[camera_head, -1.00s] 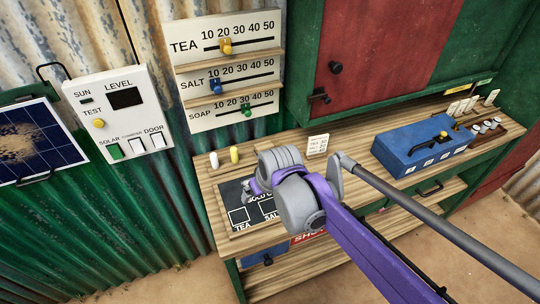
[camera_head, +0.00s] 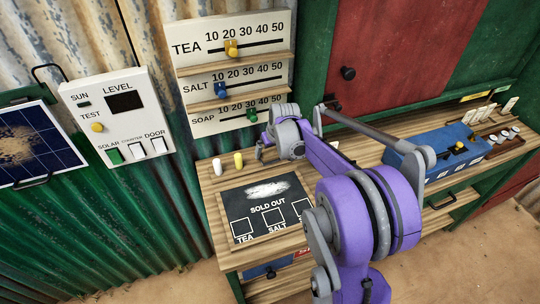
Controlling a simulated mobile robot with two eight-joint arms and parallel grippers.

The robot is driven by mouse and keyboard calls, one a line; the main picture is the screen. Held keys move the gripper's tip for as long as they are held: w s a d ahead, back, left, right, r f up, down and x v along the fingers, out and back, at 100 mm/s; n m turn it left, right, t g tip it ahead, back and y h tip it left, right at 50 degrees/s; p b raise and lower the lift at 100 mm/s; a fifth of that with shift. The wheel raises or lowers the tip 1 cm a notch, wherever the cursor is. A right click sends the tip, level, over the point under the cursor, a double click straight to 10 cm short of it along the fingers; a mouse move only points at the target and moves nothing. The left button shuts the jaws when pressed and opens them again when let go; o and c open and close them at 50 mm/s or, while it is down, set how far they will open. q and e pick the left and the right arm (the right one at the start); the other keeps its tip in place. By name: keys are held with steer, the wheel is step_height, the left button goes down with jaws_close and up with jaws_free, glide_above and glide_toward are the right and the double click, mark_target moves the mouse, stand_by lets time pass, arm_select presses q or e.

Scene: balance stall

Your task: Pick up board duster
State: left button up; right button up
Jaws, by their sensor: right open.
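I cannot make out a board duster in this view; part of the counter is hidden behind my right arm. The black board (camera_head: 240,205) lies on the counter's left end, marked SOLD OUT, TEA and SALT, with a white chalk smear (camera_head: 267,188) on it. My right gripper (camera_head: 261,153) is open above the back of the counter, beyond the board and to the right of the yellow chalk (camera_head: 238,160). A white chalk (camera_head: 217,167) stands left of the yellow one. My left gripper is not in view.
The price slider panel (camera_head: 232,105) stands behind the counter (camera_head: 208,190). A switch panel (camera_head: 120,120) is on the left wall. A blue box (camera_head: 425,155) and several small items stand on the right. My right arm covers the counter's middle.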

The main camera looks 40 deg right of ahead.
mark_target(270, 152)
steer(key=shift+w+f, duration=0.2)
steer(key=shift+f, duration=0.4)
steer(key=c, duration=1.1)
steer(key=shift+r, duration=0.1)
steer(key=shift+s+r, duration=0.25)
steer(key=shift+r, duration=0.1)
step_height(270, 152, up, 6)
steer(key=s+a, duration=0.2)
steer(key=s, duration=0.4)
steer(key=s+a, duration=0.2)
steer(key=s, duration=0.4)
steer(key=s+a+b, duration=0.1)
steer(key=s+a, duration=0.1)
steer(key=s, duration=0.4)
steer(key=shift+s+r, duration=0.1)
steer(key=shift+s, duration=0.25)
